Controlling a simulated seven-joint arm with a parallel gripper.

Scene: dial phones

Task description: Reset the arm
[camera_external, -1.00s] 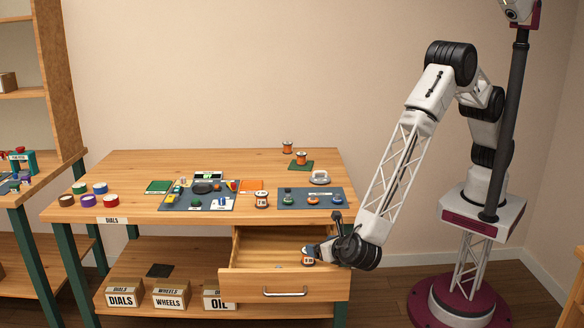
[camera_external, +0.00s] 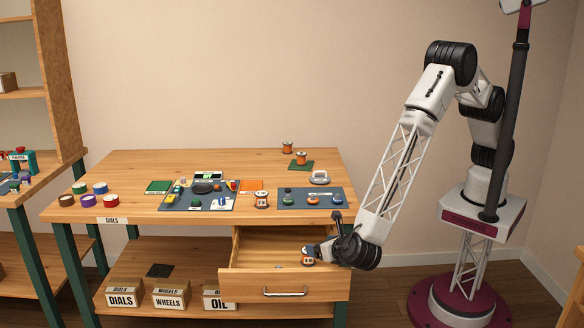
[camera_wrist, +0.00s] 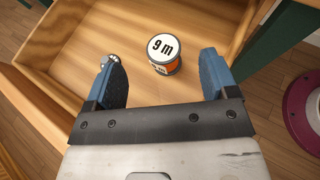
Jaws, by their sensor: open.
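My gripper (camera_wrist: 162,85) is open in the wrist view, with its two blue fingers apart. A spool labelled "9 m" (camera_wrist: 164,52) stands upright in the open drawer, a little beyond and between the fingertips, with a gap on both sides. In the external view my gripper (camera_external: 318,250) is low over the open drawer (camera_external: 262,287), at its right side. The spool (camera_external: 308,257) shows there at the fingers. A small metallic round piece (camera_wrist: 109,61) lies beside the left finger, partly hidden by it.
The drawer's side wall (camera_wrist: 232,28) is close to the right finger. The table (camera_external: 215,160) above holds mats, dials, tape rolls and another spool (camera_external: 261,199) near its front edge. Labelled boxes (camera_external: 170,297) stand on the lower shelf. A second table is at the left.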

